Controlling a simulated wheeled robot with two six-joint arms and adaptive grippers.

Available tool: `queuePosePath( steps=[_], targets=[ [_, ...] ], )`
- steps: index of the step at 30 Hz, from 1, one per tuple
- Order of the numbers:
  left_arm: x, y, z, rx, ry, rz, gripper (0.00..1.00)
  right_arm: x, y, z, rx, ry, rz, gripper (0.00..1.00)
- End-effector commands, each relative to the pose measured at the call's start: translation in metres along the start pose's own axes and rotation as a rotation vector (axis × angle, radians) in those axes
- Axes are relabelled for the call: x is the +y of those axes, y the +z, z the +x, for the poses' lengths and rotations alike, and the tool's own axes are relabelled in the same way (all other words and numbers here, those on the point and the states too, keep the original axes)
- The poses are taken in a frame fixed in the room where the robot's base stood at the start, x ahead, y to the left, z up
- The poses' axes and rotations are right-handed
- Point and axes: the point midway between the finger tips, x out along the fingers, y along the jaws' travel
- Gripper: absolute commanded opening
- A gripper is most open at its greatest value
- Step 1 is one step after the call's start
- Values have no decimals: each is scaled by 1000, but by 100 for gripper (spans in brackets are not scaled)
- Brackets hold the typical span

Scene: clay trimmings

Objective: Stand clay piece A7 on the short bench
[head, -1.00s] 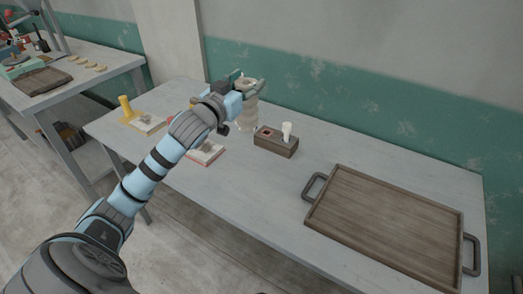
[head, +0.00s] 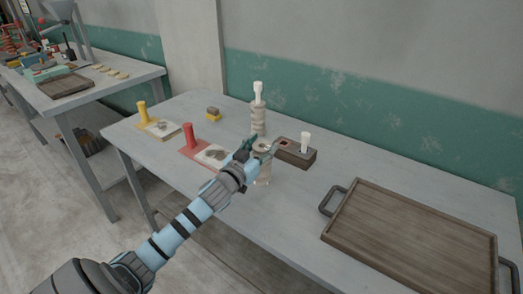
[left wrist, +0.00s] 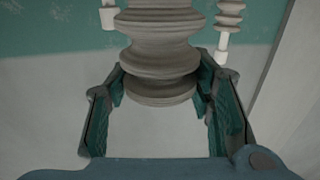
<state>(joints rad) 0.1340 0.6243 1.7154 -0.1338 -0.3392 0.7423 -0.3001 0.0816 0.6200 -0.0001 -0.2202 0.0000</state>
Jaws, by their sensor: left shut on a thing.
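A ribbed, pale grey-brown clay piece (head: 263,174) is in the jaws of my left gripper (head: 261,151). It seems upright over the near table; I cannot tell whether it touches the top. In the left wrist view the same piece (left wrist: 160,45) sits large between the fingers (left wrist: 161,78). A similar ribbed piece with a white top (head: 258,118) stands on the table just behind; it also shows at the upper right of the left wrist view (left wrist: 229,17). No A7 marking is readable. I cannot tell which surface is the short bench. My right gripper is not in view.
A brown block (head: 297,155) with a white peg is close to the gripper's right. A wooden tray (head: 340,239) fills the table's right. Red (head: 188,146) and yellow (head: 147,129) stands are at left. Another, cluttered table (head: 135,77) is farther left.

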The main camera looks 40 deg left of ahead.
Motion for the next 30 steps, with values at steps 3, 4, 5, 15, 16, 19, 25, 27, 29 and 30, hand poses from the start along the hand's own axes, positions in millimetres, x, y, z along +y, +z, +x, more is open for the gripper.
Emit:
queuePosePath(
  steps=[3, 4, 5, 15, 16, 19, 25, 27, 29, 30],
  targets=[
    [0, -1, 0, -2, -1, 0, 0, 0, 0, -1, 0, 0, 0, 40],
    [-1, 0, 0, -5, -2, -1, 51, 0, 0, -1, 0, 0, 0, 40],
    [-1, 0, 0, -5, -2, -1, 56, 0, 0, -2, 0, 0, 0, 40],
    [-1, 0, 0, -4, -2, 0, 68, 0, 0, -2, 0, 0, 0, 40],
    [-1, 0, -1, -4, -2, 0, 68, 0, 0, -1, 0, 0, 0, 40],
    [-1, 1, -6, -7, -3, 4, 68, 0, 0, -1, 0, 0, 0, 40],
    [-1, 3, -47, -10, 0, 10, 68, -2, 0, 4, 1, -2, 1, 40],
    [0, 2, -67, -9, 2, 12, 68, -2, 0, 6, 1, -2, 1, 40],
    [0, 2, -84, -11, 1, 13, 68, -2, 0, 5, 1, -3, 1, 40],
    [1, 0, -94, -8, 4, 11, 68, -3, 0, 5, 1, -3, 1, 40]
  ],
)
